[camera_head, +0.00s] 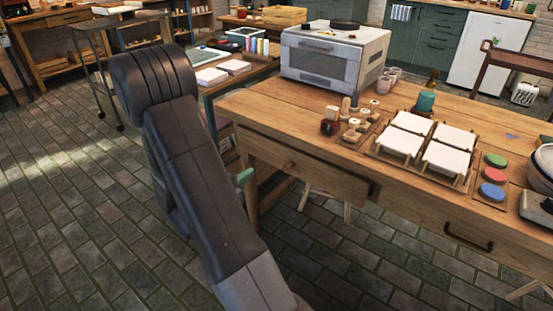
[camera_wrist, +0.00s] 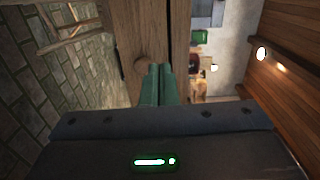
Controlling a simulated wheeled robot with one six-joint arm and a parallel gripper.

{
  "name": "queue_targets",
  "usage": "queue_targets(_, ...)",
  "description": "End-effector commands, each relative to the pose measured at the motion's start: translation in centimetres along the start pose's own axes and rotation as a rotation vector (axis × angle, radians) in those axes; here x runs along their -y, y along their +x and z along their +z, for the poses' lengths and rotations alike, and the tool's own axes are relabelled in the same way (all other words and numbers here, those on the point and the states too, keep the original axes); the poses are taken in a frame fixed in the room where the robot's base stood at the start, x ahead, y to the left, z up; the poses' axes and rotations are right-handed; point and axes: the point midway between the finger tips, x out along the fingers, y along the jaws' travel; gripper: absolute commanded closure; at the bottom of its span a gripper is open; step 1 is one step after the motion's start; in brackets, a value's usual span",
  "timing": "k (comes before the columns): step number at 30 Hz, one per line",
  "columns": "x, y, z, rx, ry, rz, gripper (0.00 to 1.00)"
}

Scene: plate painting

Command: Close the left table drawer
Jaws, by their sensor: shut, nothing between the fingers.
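The left table drawer (camera_head: 325,172) has a plain wooden front with a round knob. It sits under the left part of the wooden table (camera_head: 255,105). My gripper (camera_wrist: 157,70) has green fingers, shut together and empty. In the head view one green finger part (camera_head: 244,177) shows beside my dark arm, left of the drawer; the rest is hidden.
The right drawer (camera_head: 425,215) has a dark handle. On the table are an oven (camera_head: 333,58), white tiles on a wooden rack (camera_head: 452,135), paint discs (camera_head: 492,175) and small jars. A side table (camera_head: 235,85) stands behind my arm.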

Motion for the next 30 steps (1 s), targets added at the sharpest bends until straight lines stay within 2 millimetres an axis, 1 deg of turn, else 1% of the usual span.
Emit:
queue_targets(4,0.0,0.3,-0.6,-0.022,0.029,-0.011,1.0)
queue_targets(8,0.1,1.8,-0.6,-0.024,0.029,-0.012,1.0)
queue_targets(21,0.1,10.2,-0.8,-0.022,0.028,-0.011,1.0)
queue_targets(25,0.1,12.2,-0.8,-0.021,0.027,-0.011,1.0)
queue_targets(30,0.1,13.6,-0.8,-0.02,0.026,-0.01,1.0)
